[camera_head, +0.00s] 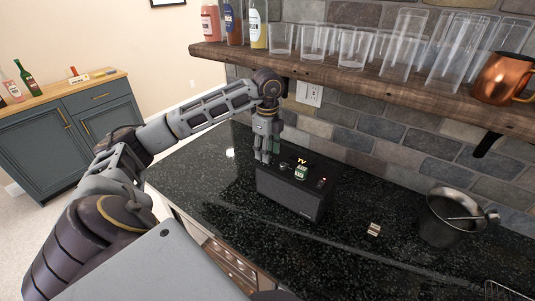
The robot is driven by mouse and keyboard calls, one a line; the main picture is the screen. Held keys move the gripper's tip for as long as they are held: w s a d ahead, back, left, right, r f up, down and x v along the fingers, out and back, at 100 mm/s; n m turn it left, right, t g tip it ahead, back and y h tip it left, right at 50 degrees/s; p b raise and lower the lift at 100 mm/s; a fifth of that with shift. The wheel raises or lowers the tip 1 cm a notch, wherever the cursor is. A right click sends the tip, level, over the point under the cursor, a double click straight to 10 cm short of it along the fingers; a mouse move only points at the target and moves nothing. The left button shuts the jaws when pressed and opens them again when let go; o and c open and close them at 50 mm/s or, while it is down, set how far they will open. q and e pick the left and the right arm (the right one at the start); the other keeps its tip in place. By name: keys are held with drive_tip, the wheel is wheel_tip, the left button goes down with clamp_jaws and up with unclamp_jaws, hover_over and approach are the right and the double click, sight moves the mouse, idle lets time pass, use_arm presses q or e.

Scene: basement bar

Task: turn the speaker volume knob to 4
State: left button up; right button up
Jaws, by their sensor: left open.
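The speaker (287,199) is a dark box with a grille front, standing on the black counter against the brick wall. On its top are a "TV" label, a small pale-green and white knob-like part (300,172) and a small light to its right. The knob's setting is too small to read. My left gripper (263,157) points down just behind the speaker's left end, left of the knob. It is open, with nothing seen between its fingers. Whether it touches the speaker cannot be told. My right gripper is not in view.
A wooden shelf (385,82) with bottles, clear glasses and a copper mug (503,78) hangs above the counter (352,240). A metal bucket (449,222) and a small striped block (374,229) stand to the right. The counter between speaker and bucket is mostly clear.

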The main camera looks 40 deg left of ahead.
use_arm(q)
drive_tip(key=shift+f, duration=0.9)
clamp_jaws()
